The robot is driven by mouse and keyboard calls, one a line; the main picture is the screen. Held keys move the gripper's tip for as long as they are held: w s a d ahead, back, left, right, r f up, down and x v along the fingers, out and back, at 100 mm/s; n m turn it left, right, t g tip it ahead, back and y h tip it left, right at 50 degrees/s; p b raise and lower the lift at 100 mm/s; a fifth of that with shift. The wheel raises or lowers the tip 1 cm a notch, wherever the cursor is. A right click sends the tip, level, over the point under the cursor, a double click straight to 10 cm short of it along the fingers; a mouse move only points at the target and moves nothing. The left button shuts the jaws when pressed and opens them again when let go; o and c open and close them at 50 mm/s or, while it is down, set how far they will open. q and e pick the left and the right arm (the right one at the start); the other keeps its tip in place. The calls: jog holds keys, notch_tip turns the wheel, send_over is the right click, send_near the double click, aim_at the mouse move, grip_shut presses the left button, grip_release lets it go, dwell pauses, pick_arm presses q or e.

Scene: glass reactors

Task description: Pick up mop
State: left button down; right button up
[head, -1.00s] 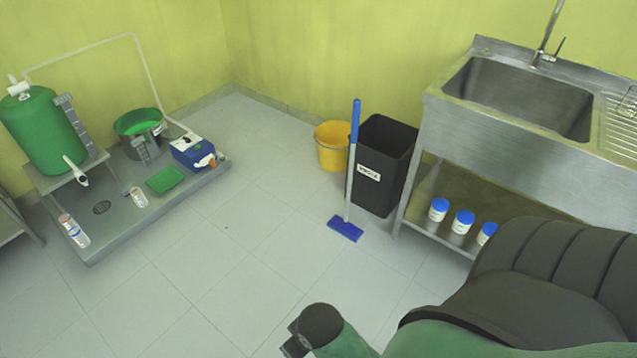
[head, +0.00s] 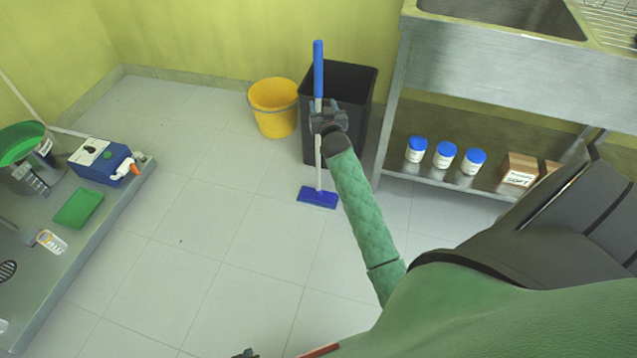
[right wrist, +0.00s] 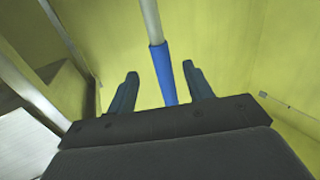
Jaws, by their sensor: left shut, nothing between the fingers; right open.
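The mop stands upright on the floor, with a blue grip (head: 318,68), a pale pole (head: 318,174) and a flat blue head (head: 317,197). My right gripper (head: 324,110) is open at the pole just below the blue grip and hides part of it. In the right wrist view, the blue grip (right wrist: 164,75) shows between the two spread fingers of the right gripper (right wrist: 162,85). I cannot tell whether it touches a finger. My left gripper (head: 245,353) is shut and empty, barely showing at the bottom edge.
A black bin (head: 350,88) stands right behind the mop, with a yellow bucket (head: 273,107) to its left. A steel sink table (head: 480,75) with bottles and boxes on its shelf is to the right. A low platform (head: 120,205) with equipment is at left. The floor between is clear.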

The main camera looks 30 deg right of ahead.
aim_at(319, 91)
jog(key=shift+r+x, duration=0.2)
jog(key=shift+x, duration=1.2)
jog(key=shift+r+x, duration=0.2)
jog(key=shift+x, duration=1.15)
jog(key=shift+r+x, duration=0.2)
jog(key=shift+x, duration=1.2)
jog(key=c, duration=1)
